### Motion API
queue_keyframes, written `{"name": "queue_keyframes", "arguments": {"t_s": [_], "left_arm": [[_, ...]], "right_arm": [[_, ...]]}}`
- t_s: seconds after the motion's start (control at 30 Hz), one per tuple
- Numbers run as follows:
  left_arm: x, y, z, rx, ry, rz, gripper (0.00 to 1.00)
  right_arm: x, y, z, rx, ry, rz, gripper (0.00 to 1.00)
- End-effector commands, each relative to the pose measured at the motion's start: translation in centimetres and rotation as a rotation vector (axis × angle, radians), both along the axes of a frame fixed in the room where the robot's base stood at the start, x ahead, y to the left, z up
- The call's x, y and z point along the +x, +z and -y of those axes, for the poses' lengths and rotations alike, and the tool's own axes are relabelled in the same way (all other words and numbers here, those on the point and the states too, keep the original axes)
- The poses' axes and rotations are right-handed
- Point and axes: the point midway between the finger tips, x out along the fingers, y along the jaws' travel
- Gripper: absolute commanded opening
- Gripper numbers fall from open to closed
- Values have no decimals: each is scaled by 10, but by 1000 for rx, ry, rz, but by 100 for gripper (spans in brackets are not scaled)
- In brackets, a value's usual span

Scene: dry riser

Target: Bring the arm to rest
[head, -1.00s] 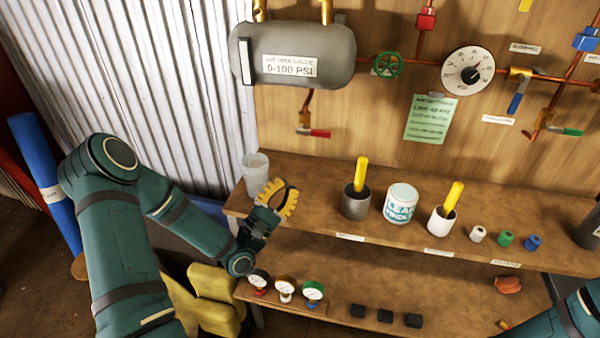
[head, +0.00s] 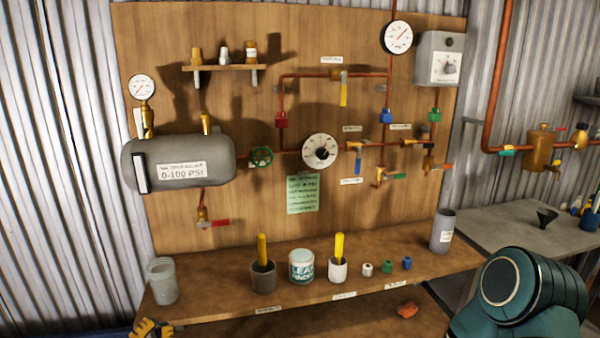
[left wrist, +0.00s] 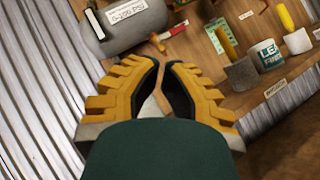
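My left gripper (head: 151,327), with yellow ribbed fingers and black pads, shows at the bottom left edge of the head view, in front of the bench's left end. In the left wrist view the fingers (left wrist: 163,62) curve together until their tips almost meet. Nothing is held between them. Most of the left arm is out of the head view. My right arm (head: 520,290) is a dark teal link at the bottom right. Its gripper is out of view.
The wooden bench (head: 210,305) carries a grey cup (head: 163,283), yellow-handled tools in pots, and a leak finder tub (head: 301,267). Behind it a panel holds a grey tank (head: 178,162), gauges and copper pipes. A grey table (head: 510,232) stands at right.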

Motion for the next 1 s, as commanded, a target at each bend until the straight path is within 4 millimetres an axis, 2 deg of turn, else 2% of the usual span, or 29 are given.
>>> {"name": "queue_keyframes", "arguments": {"t_s": [0.03,0.23,0.33,0.47,0.67,0.8,1.0], "left_arm": [[3,-3,5,17,5,-13,0],[28,-52,49,333,93,-222,0],[34,-80,71,516,104,-321,0],[31,-122,100,787,76,-442,0],[5,-182,138,1214,-66,-569,0],[-27,-217,159,1495,-235,-606,0],[-86,-251,179,1823,-550,-582,0]], "right_arm": [[0,0,0,0,0,-1,47],[1,0,0,0,0,1,47],[1,0,0,0,-1,1,47],[0,0,0,0,0,0,47],[0,0,0,0,0,0,47],[0,0,0,0,0,0,47],[0,0,0,0,0,0,47]]}}
